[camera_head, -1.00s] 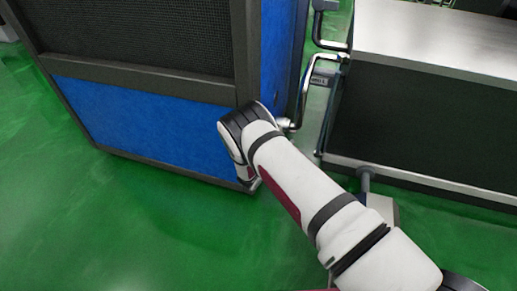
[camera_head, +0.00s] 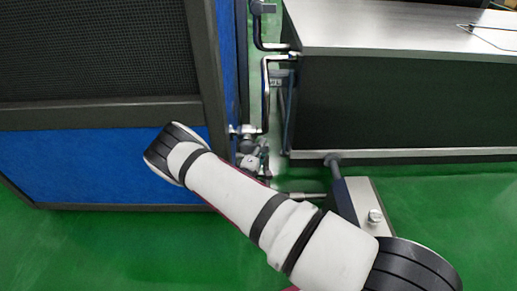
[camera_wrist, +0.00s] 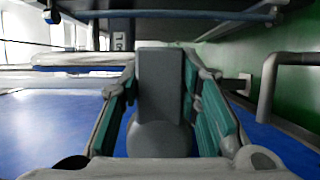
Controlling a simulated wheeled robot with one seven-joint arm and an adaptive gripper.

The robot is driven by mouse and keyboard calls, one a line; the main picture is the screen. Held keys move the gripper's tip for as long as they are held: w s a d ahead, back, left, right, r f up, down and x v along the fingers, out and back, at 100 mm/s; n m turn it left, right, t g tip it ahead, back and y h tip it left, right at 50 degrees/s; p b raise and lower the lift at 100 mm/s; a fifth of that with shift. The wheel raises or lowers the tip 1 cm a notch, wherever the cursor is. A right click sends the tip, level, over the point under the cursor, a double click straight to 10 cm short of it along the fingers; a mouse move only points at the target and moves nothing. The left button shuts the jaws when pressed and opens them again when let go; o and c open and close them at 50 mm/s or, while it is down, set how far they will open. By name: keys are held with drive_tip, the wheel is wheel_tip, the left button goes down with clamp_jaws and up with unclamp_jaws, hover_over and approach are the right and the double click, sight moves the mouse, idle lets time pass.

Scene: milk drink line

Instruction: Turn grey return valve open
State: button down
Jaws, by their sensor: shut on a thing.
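The grey return valve shows in the wrist view as a flat grey handle (camera_wrist: 160,82) with a rounded hub (camera_wrist: 158,138) below it. My gripper (camera_wrist: 161,92) has its green-padded fingers on both sides of this handle and is shut on it. In the head view, grey valve fittings (camera_head: 254,157) sit by the pipework between the blue cabinet and the steel-topped unit. My forearm crosses in front of this spot there. The fingers and their grip cannot be made out in the head view.
A blue cabinet (camera_head: 110,165) with a dark mesh panel stands at left. A steel-topped dark unit (camera_head: 400,105) stands at right. Bent metal pipes (camera_head: 266,95) run in the narrow gap between them. A grey box on the floor (camera_head: 362,205) is near my arm. Green floor is open in front.

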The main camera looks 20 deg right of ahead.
idle(0.4)
drive_tip(key=c, duration=1.2)
unclamp_jaws()
drive_tip(key=shift+o, duration=0.2)
drive_tip(key=v, duration=1.2)
